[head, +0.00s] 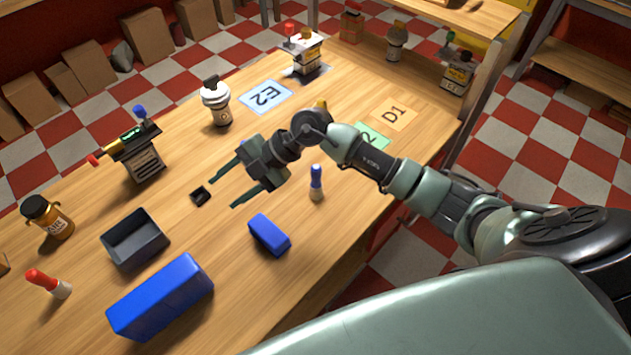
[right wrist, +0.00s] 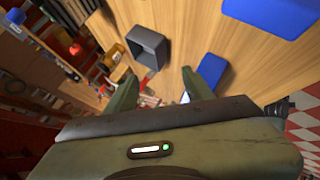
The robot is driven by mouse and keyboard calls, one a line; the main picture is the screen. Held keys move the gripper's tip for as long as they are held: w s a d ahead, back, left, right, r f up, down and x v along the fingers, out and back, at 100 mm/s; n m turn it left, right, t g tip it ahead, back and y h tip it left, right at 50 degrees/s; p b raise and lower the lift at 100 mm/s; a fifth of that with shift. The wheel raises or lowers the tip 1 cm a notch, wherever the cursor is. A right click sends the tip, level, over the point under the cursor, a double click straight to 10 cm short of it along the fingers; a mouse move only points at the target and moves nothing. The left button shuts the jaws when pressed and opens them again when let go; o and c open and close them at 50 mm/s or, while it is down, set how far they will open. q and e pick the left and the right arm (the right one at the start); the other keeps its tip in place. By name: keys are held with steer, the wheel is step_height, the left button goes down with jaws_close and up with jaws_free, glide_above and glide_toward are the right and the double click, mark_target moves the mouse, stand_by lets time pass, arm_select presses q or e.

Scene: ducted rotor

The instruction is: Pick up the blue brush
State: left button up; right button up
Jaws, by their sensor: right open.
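The blue brush (head: 316,183), with a blue top and a pale lower part, stands upright on the wooden table, close to the table's near edge. My right gripper (head: 230,186) is open and empty above the table, to the left of the brush. Its two fingers point left, away from the brush, and do not touch it. Both spread fingers show in the right wrist view (right wrist: 168,78) with nothing clearly held. I cannot make out the brush for sure in that view. My left gripper is not in view.
A small blue block (head: 270,235), a long blue box (head: 162,298) and a grey open bin (head: 135,240) stand on the near left. A small black piece (head: 200,196) lies by the fingertips. A red-topped brush (head: 48,284) and a brown jar (head: 47,216) are farther left.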

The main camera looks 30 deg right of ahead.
steer(key=w+d+f+m+g+h, duration=0.1)
steer(key=d+f+h, duration=0.15)
steer(key=d, duration=0.35)
steer(key=w+d+f+h, duration=0.1)
steer(key=d+h, duration=0.2)
steer(key=d, duration=0.3)
steer(key=m+g+h, duration=0.2)
steer(key=m+h, duration=0.1)
steer(key=h, duration=0.2)
glide_above(316, 177)
steer(key=w+d, duration=0.2)
steer(key=shift+s+a+r, duration=0.15)
steer(key=shift+a, duration=0.05)
steer(key=shift+n, duration=0.3)
steer(key=f+p, duration=0.1)
steer(key=f, duration=0.1)
steer(key=f+p, duration=0.1)
steer(key=f, duration=0.1)
steer(key=a+f+p, duration=0.1)
steer(key=f, duration=0.2)
steer(key=shift+s+f, duration=0.1)
steer(key=shift+s, duration=0.15)
steer(key=shift+f, duration=0.35)
jaws_close()
